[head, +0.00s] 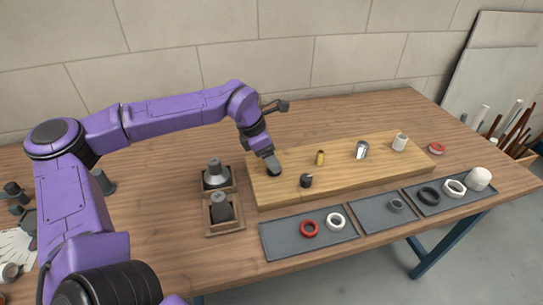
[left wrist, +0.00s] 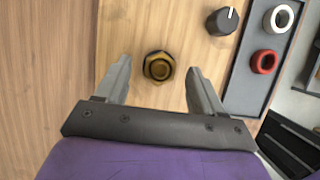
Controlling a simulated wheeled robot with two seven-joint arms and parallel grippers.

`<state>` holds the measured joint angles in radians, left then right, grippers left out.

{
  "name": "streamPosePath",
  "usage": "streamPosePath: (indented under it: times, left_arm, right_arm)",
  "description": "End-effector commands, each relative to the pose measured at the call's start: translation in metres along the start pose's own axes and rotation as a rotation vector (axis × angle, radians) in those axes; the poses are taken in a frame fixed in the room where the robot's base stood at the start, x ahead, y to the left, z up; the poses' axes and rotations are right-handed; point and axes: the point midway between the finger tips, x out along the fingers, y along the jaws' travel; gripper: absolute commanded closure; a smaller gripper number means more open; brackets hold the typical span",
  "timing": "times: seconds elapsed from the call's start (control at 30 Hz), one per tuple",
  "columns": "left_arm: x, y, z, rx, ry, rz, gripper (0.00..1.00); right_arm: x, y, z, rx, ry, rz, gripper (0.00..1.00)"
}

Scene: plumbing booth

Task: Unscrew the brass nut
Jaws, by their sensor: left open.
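The brass nut (left wrist: 158,66) is a gold hexagonal piece with a dark round centre, mounted on the wooden board (head: 345,185). In the left wrist view it sits between the two fingers of my left gripper (left wrist: 158,88), nearer the fingertips' far side, with a gap on both sides. The fingers are open and not touching it. In the head view my left gripper (head: 272,168) points down over the left end of the board, and it hides the nut there. My right gripper is not in view.
On the board stand a black knob (head: 306,181), a brass cylinder (head: 320,157), a chrome fitting (head: 361,150) and a white fitting (head: 400,142). Grey trays (head: 285,248) with rings lie in front. Two wooden holders (head: 225,232) with dark grey pieces stand left of the board.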

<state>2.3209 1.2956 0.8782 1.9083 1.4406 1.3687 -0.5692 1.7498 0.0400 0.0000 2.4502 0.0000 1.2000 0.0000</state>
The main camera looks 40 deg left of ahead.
Motion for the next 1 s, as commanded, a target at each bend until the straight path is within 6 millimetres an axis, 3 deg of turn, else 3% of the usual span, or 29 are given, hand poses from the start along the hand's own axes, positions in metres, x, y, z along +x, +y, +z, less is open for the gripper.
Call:
streamPosePath:
  times: [0.13,0.37,0.47,0.57,0.6,1.0]
  left_arm:
    - [0.011,0.000,-0.001,-0.003,0.001,0.000,0.32]
    - [0.013,0.000,-0.001,-0.002,-0.001,0.000,0.32]
    - [0.013,0.000,-0.001,-0.002,-0.001,0.000,0.58]
    - [0.012,0.000,-0.001,-0.002,-0.001,0.000,0.91]
    - [0.012,0.000,-0.001,-0.002,-0.001,0.000,0.93]
    - [0.013,-0.001,-0.001,-0.172,-0.001,0.072,0.93]
  right_arm:
    - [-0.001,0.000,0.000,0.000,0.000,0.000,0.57]
    - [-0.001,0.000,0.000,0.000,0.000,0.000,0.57]
    - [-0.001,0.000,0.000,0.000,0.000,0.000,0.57]
    - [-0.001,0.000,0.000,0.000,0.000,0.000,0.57]
    - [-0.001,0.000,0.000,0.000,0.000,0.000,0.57]
    - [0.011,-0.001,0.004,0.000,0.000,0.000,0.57]
